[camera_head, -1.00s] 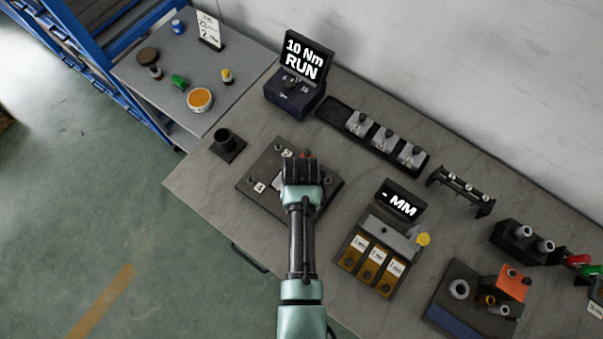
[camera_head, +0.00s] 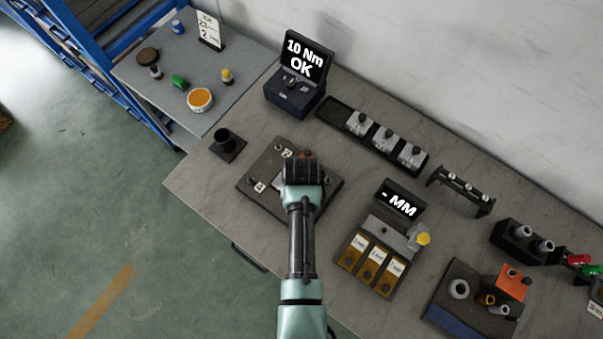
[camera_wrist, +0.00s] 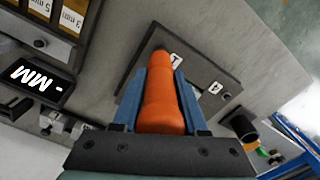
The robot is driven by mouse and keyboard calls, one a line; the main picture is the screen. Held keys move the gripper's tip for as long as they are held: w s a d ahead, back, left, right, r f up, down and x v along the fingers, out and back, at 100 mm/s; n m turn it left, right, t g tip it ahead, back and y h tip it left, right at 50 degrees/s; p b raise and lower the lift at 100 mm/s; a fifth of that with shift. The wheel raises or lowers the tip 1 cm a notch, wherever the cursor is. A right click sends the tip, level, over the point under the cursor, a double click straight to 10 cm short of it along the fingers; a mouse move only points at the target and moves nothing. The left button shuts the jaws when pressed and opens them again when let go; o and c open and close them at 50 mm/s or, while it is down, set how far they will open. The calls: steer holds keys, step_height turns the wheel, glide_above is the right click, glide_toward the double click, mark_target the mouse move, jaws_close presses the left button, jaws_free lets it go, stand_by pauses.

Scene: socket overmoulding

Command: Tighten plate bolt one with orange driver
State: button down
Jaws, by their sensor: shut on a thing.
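The orange driver (camera_wrist: 163,105) is held between the two blue fingers of my gripper (camera_wrist: 160,100) in the wrist view. Its far end points down at the dark base plate (camera_wrist: 200,72), near a white number label. Whether the tip sits on a bolt is hidden by the driver's own body. In the head view my gripper (camera_head: 303,168) is over the plate (camera_head: 255,184) and hides its middle. Corner bolts and white labels show around it. The torque controller's screen (camera_head: 303,57) reads "10 Nm OK".
An empty round holder (camera_head: 227,143) stands left of the plate. A gauge unit (camera_head: 378,250) with a "- MM" screen is to the right. A black rack (camera_head: 372,137) of grey parts lies behind. A side table (camera_head: 170,75) carries small pots.

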steer(key=shift+s, duration=0.15)
steer(key=shift+w+r+p, duration=0.2)
steer(key=shift+r+p, duration=2.3)
steer(key=shift+p, duration=0.05)
